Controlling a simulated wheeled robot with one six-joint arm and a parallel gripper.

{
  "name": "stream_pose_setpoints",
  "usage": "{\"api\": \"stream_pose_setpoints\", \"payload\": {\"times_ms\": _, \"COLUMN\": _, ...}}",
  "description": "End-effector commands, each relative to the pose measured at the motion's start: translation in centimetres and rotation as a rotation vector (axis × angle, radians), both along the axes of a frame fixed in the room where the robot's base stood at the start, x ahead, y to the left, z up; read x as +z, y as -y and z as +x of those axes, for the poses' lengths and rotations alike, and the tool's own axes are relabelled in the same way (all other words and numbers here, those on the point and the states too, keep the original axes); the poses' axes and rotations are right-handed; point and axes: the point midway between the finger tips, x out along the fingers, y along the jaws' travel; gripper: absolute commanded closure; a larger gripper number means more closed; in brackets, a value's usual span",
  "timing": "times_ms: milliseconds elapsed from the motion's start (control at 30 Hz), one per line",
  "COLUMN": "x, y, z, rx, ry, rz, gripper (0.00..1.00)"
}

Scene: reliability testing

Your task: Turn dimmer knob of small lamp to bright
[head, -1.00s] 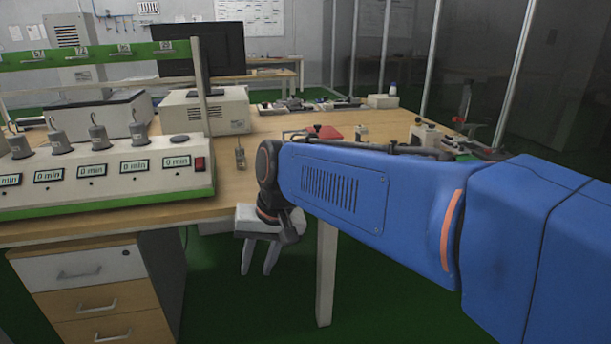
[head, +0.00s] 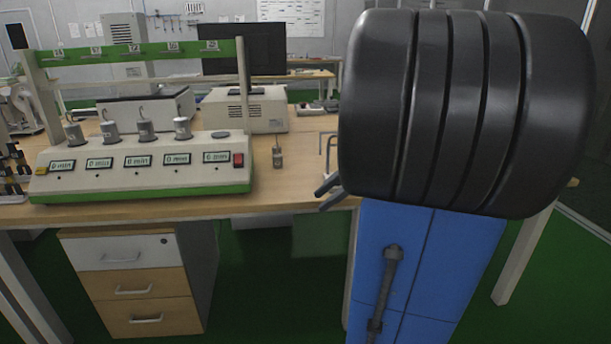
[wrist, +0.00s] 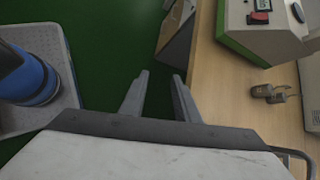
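I cannot make out a small lamp or its dimmer knob in either view now. My raised arm covers much of the right side of the head view, so whatever stands behind it is hidden. My gripper (head: 328,193) shows at the front edge of the wooden table (head: 310,178), partly behind my arm. In the wrist view, my gripper (wrist: 160,74) has its two fingers apart with nothing between them. The green floor shows between and beyond them, and the table edge lies just to their right.
A test rig (head: 140,178) with displays, hooked weights and a red switch (head: 238,160) stands on the table at left. A small metal weight (head: 278,158) stands to its right. Behind are a beige box (head: 243,112) and a monitor (head: 240,50). Drawers (head: 130,285) stand below.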

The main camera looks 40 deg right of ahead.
Motion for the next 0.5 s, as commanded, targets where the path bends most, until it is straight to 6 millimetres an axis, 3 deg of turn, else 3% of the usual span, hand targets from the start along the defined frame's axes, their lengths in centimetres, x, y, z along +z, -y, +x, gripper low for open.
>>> {"api": "stream_pose_setpoints", "payload": {"times_ms": 33, "x": 0.2, "y": 1.8, "z": 0.0, "rx": -0.057, "ry": 0.001, "rz": 0.042, "gripper": 0.71}}
{"api": "stream_pose_setpoints", "payload": {"times_ms": 267, "x": 1.7, "y": 9.2, "z": -0.7, "rx": -0.289, "ry": 0.028, "rz": 0.239, "gripper": 0.71}}
{"api": "stream_pose_setpoints", "payload": {"times_ms": 500, "x": 3.0, "y": 17.1, "z": -3.2, "rx": -0.503, "ry": 0.080, "rz": 0.433, "gripper": 0.71}}
